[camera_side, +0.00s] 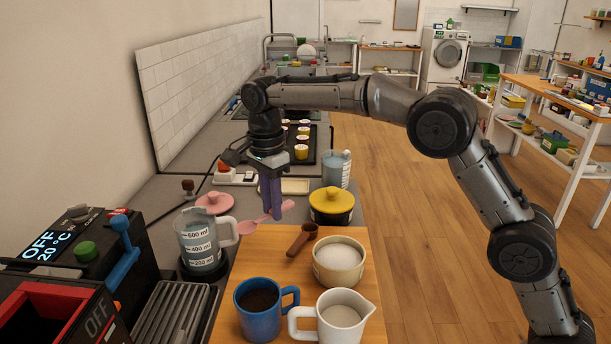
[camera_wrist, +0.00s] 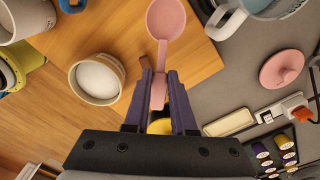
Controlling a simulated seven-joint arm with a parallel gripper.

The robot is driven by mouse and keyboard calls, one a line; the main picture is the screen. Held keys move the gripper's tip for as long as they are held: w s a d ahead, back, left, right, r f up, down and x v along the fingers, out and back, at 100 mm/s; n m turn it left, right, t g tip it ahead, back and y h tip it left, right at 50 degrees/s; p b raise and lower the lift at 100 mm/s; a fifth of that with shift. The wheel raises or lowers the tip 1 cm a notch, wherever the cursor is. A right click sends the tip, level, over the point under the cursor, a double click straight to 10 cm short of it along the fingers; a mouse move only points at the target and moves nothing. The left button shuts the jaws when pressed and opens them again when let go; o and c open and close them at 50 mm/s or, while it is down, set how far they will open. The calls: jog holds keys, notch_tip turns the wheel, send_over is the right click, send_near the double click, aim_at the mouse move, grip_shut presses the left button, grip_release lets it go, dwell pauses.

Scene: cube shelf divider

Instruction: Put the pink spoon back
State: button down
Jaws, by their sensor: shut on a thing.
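The pink spoon (camera_side: 242,227) is held by the handle in my gripper (camera_side: 272,216), which points straight down near the far left corner of the wooden board. In the wrist view the spoon (camera_wrist: 166,19) runs away from me, its handle between the two purple fingers of my gripper (camera_wrist: 160,73) and its bowl beyond the fingertips. The bowl lies over the board's edge region; I cannot tell its exact height. A pale shallow rectangular tray (camera_side: 297,187) lies on the counter behind the gripper and also shows in the wrist view (camera_wrist: 230,122).
The wooden board (camera_side: 250,262) carries a brown scoop (camera_side: 303,239), a bowl of white contents (camera_side: 338,263), a blue mug (camera_side: 258,309) and a white pitcher (camera_side: 333,316). A glass jug (camera_side: 199,240), pink lid (camera_side: 214,203), yellow pot (camera_side: 332,205) and measuring jug (camera_side: 337,168) stand close around.

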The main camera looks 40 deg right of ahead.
aim_at(269, 260)
jog(key=shift+w+a+f, duration=0.1)
jog(key=shift+a+f, duration=0.15)
jog(key=shift+f, duration=1.5)
jog(key=shift+w+a+f, duration=0.1)
jog(key=shift+a+f, duration=0.1)
jog(key=shift+f, duration=1.6)
jog(key=shift+w+a+f, duration=0.1)
jog(key=shift+a+f, duration=0.15)
jog(key=shift+f, duration=1.5)
jog(key=shift+f, duration=0.2)
jog(key=c, duration=1.1)
grip_release()
jog(key=o, duration=0.6)
jog(key=shift+c, duration=0.2)
